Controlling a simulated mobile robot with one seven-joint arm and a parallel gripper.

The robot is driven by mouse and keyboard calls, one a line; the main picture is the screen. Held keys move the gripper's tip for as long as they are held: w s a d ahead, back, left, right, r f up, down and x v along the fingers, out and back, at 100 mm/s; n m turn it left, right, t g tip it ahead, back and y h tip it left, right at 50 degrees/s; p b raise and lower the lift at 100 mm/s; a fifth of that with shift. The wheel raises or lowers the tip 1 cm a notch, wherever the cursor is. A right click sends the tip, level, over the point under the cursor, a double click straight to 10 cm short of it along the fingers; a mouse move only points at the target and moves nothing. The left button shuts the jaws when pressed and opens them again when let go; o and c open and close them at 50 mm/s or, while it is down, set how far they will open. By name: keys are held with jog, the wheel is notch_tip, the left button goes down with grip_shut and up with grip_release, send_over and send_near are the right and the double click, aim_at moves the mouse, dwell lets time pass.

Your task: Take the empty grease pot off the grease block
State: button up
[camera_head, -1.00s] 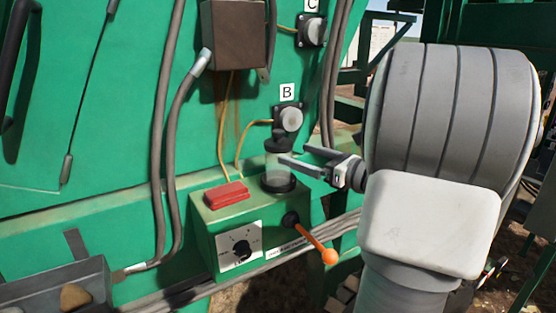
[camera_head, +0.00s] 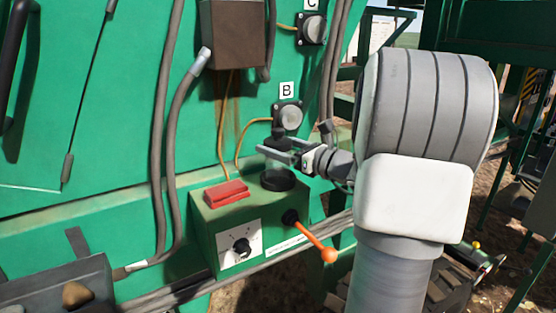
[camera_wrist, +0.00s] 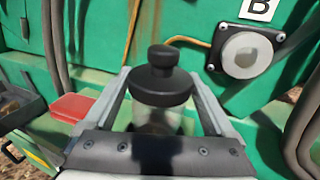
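The grease pot is a clear cylinder with a black knobbed cap. In the wrist view the pot (camera_wrist: 160,88) stands upright between both fingers, and its clear body looks empty. The block is a green box with a red lid (camera_head: 227,193), a dial (camera_head: 241,246) and an orange lever (camera_head: 314,242). The pot's lower end is hard to make out in the head view.
A round grey fitting (camera_head: 291,117) under label B (camera_head: 287,89) is close behind the pot; it also shows in the wrist view (camera_wrist: 247,54). Grey hoses and a yellow cable run along the green wall. A grey tray (camera_head: 60,285) is at lower left.

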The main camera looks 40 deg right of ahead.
jog(key=c, duration=1.1)
jog(key=shift+r, duration=0.1)
jog(key=shift+c, duration=0.2)
